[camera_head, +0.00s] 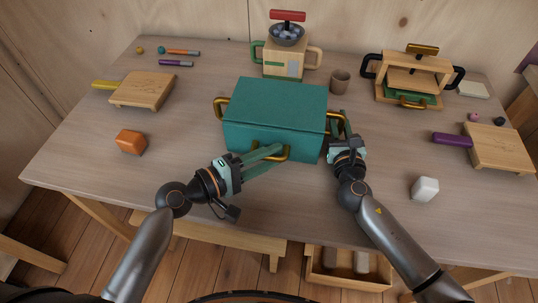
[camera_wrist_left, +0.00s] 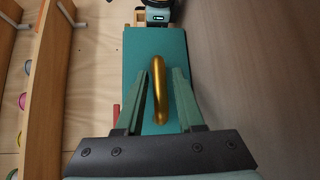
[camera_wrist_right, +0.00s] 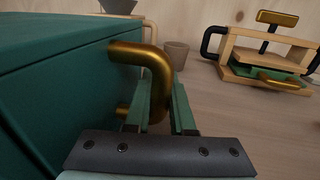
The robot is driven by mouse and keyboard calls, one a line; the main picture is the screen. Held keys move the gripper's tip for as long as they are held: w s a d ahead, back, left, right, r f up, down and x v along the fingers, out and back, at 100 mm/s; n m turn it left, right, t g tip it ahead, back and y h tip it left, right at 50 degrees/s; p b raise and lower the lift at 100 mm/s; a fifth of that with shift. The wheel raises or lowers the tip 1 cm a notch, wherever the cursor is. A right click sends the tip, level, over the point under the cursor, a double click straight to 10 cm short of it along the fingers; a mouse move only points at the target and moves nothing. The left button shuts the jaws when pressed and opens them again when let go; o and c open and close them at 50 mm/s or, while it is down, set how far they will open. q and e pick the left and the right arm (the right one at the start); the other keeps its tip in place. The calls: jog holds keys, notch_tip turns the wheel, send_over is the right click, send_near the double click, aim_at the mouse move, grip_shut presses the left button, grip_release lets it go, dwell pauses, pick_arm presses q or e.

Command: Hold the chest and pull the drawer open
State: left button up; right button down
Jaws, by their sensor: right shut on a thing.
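The teal chest (camera_head: 275,107) stands on the table with its drawer front toward me; no gap shows at the drawer. A brass handle (camera_head: 268,154) is on its front and also shows in the left wrist view (camera_wrist_left: 157,85). My left gripper (camera_head: 280,157) is open, with one finger on each side of this front handle (camera_wrist_left: 160,95). My right gripper (camera_head: 343,125) is shut on the brass handle at the chest's right side, seen close in the right wrist view (camera_wrist_right: 150,62). The fingers partly hide that handle. Another brass handle (camera_head: 219,108) is on the left side.
A coffee-grinder-like wooden box (camera_head: 284,62) and a brown cup (camera_head: 340,82) stand behind the chest. A wooden press (camera_head: 412,80) is at the back right. An orange block (camera_head: 131,141) lies left and a white block (camera_head: 424,189) lies right. The table in front of the chest is clear.

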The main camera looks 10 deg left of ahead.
pick_arm(q)
grip_shut()
dwell(1.1)
